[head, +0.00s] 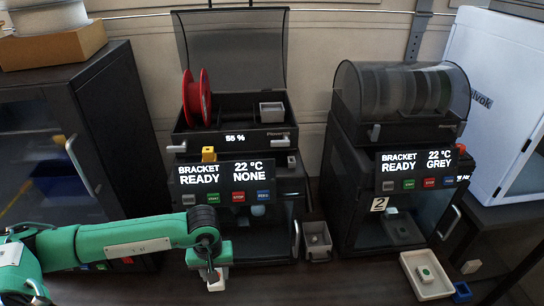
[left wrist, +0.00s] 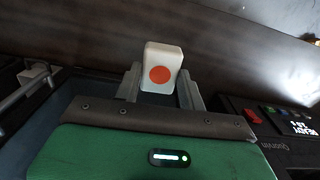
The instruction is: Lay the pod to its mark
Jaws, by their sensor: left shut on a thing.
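My left gripper (head: 212,272) is shut on a white, rounded pod with an orange-red dot, which also shows between the two fingers in the left wrist view as the pod (left wrist: 163,68). In the head view the held pod (head: 218,283) is low in front of the left printer, partly hidden by the gripper. Whether it touches the table is not clear. A white tray (head: 408,262) at the lower right has a pale piece with a green dot (head: 427,274) in it. I cannot make out a mark for the held pod. My right gripper is not in view.
The left printer (head: 282,215) reads NONE; the right printer (head: 365,215) reads GREY. A small grey bin (head: 318,240) stands between them. A blue piece (head: 462,292) and a small white block (head: 471,267) lie beside the tray. The table between gripper and tray looks clear.

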